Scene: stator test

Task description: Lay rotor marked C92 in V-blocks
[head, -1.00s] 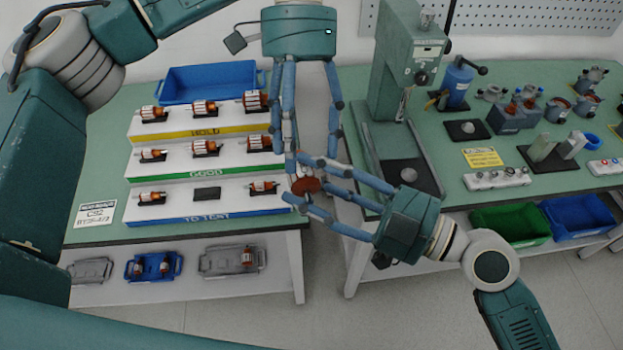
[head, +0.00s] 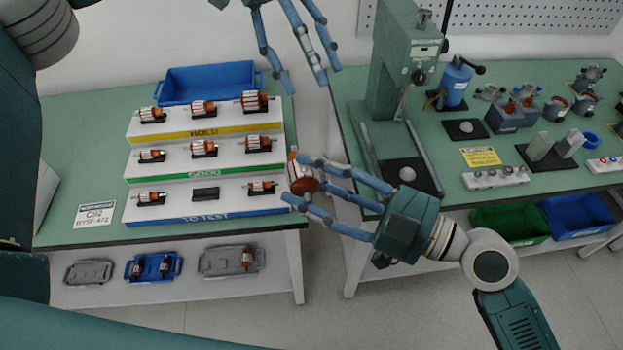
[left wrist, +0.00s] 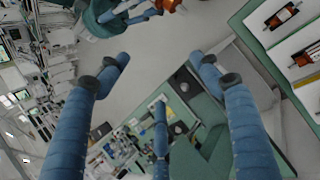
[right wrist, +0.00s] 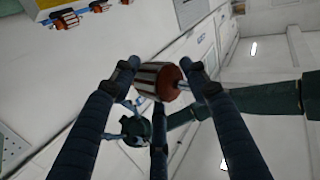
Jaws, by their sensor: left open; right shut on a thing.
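My right gripper (head: 305,190) is shut on a rotor (head: 299,172) with a copper-red end and pale striped body, held in the air in the gap between the two benches. The right wrist view shows the rotor (right wrist: 158,81) between the fingers, its shaft sticking out; no mark is legible. My left gripper (head: 310,78) is open and empty, above and apart from the rotor. The left wrist view shows its spread fingers (left wrist: 162,70), with the rotor (left wrist: 172,5) at the top edge. Two grey V-blocks (head: 541,147) stand on a dark base on the right bench.
A stepped rack (head: 133,171) on the left bench holds several rotors; the middle TO TEST cradle (head: 205,193) is empty. A card (head: 95,215) reads C92. A green press (head: 390,75), blue pump (head: 455,85) and white strip (head: 496,178) stand on the right bench.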

